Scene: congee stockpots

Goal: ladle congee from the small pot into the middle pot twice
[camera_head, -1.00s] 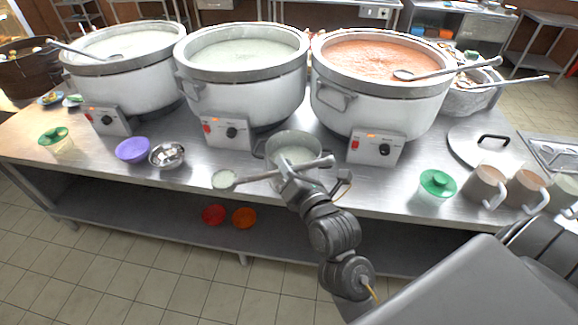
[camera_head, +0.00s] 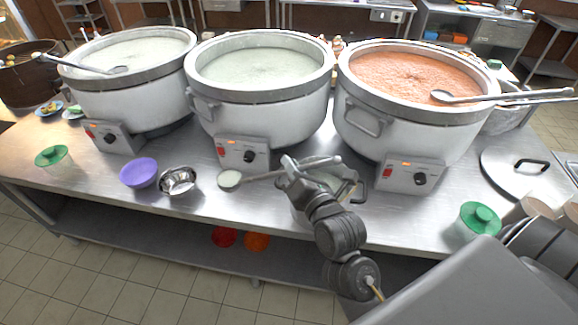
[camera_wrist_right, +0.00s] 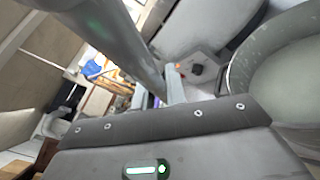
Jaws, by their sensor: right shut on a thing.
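My right gripper (camera_head: 289,170) is shut on the ladle's grey handle (camera_head: 262,175), near the front of the table. The ladle bowl (camera_head: 229,180) points left and holds white congee; its height over the table is hard to tell. The small pot (camera_head: 349,187) is a grey metal pot behind and right of my gripper, partly hidden by it. The middle pot (camera_head: 213,112) is large and white, full of pale congee, beyond the ladle. In the right wrist view, the ladle handle (camera_wrist_right: 115,40) crosses the upper left and the small pot (camera_wrist_right: 290,90) fills the right edge. My left gripper is not in view.
Large pots of pale congee (camera_head: 125,108) and orange congee (camera_head: 400,125) flank the middle pot. A lid (camera_head: 520,172) lies at right.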

